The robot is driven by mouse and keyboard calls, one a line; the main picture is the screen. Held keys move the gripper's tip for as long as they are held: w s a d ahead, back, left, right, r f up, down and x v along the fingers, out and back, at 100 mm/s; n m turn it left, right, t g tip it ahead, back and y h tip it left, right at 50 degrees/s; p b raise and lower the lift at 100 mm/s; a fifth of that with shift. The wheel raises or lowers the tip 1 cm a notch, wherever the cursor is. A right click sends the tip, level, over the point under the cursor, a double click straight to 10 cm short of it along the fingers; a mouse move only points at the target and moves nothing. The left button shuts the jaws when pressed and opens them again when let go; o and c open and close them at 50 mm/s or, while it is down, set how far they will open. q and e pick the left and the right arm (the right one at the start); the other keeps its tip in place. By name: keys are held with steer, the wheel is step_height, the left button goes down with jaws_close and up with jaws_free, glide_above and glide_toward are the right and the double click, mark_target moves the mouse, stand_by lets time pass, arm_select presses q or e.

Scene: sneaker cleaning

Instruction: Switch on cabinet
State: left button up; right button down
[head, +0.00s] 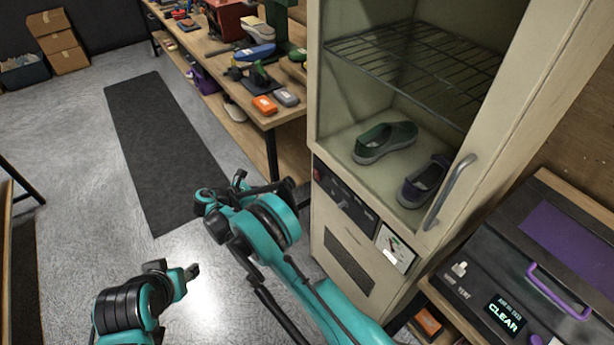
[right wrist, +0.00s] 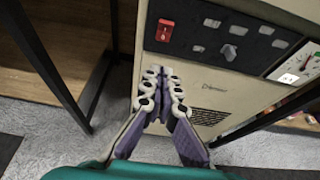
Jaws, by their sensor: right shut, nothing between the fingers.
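The cabinet (head: 335,228) is tall and cream-coloured, with a wire shelf and a control panel (head: 345,195) below its glass door. A red rocker switch (head: 318,173) sits at the left end of the panel. In the right wrist view the red switch (right wrist: 165,31) is just above my right gripper (right wrist: 163,84), whose fingertips are together and empty, with a gap between them and the switch. In the head view my right arm reaches the cabinet's left side, and its fingers are mostly hidden. My left gripper (head: 192,272) is low at the left, away from the cabinet, too small to read.
A green shoe (head: 385,142) and a purple shoe (head: 424,182) are inside the cabinet. A workbench (head: 283,117) with tools stands behind left. A machine with a purple handle (head: 558,292) is at the right. The floor and dark mat (head: 155,140) at left are clear.

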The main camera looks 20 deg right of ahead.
steer(key=b, duration=0.4)
glide_toward(315, 174)
step_height(315, 174, down, 4)
steer(key=d, duration=0.3)
steer(key=w+d+r, duration=0.1)
steer(key=shift+d+r+b, duration=0.25)
steer(key=shift+r+b, duration=0.05)
steer(key=shift+b, duration=0.1)
steer(key=shift+w+d+r, duration=0.15)
steer(key=shift+d+r, duration=0.1)
steer(key=shift+d, duration=0.05)
steer(key=shift+w+d+r+g+y+p, duration=0.1)
steer(key=shift+d+r+g+y+p, duration=0.15)
steer(key=shift+y+p, duration=0.35)
steer(key=shift+d+r+g+y+p, duration=0.15)
steer(key=shift+d+y+p, duration=0.1)
steer(key=shift+y+p, duration=0.3)
steer(key=shift+f, duration=0.1)
